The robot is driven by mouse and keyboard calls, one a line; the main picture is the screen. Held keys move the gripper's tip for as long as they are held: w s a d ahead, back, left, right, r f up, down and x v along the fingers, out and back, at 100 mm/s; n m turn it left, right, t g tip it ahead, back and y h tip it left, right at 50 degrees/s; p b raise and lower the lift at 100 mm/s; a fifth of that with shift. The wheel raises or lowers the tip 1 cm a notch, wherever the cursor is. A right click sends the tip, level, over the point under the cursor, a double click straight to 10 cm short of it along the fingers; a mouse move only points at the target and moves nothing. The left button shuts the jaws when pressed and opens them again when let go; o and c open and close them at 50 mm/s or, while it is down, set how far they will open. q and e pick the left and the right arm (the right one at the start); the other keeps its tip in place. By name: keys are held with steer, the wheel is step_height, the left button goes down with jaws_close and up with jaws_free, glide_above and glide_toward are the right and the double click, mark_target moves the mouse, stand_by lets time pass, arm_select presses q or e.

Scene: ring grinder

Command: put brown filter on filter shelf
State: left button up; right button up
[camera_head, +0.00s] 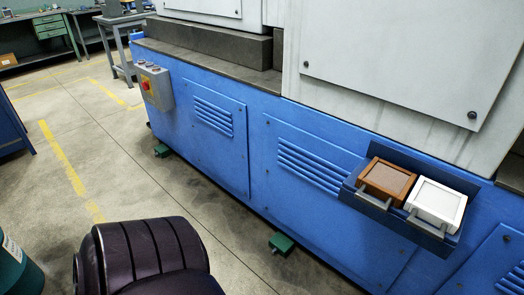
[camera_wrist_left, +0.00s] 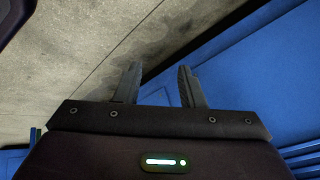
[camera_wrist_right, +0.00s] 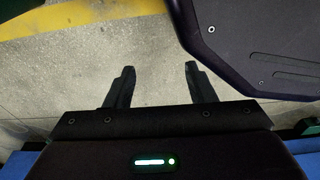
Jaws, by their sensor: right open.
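The brown filter (camera_head: 387,181) is a square brown-framed block with a grey handle at its front. It sits in a blue shelf (camera_head: 373,201) mounted on the side of the blue machine, at the right of the head view. A white filter (camera_head: 437,201) sits right beside it in the same shelf. My left gripper (camera_wrist_left: 158,84) shows in its wrist view with fingers apart and nothing between them. My right gripper (camera_wrist_right: 160,82) shows in its wrist view, open and empty over the floor. Neither gripper shows in the head view.
The blue machine (camera_head: 225,170) fills the middle and right, with a grey control box (camera_head: 155,86) on its side. A green bin (camera_head: 14,265) is at far lower left. Concrete floor (camera_head: 60,190) is open at left.

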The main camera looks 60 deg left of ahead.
arm_select(q)
steer(key=s+a+f+n+g, duration=0.2)
steer(key=s+f+n+g, duration=0.3)
steer(key=s+f, duration=0.65)
steer(key=s+a+r+p, duration=0.1)
steer(key=s+r+p, duration=0.4)
steer(key=s+p, duration=0.4)
steer(key=shift+s+r+g, duration=0.3)
steer(key=shift+s+r, duration=0.05)
steer(key=shift+r, duration=0.05)
arm_select(e)
steer(key=s+d+r, duration=0.1)
steer(key=s+r, duration=0.3)
steer(key=s, duration=0.5)
steer(key=shift+d+r+g, duration=0.25)
steer(key=shift+d+g, duration=0.05)
steer(key=shift+d, duration=0.05)
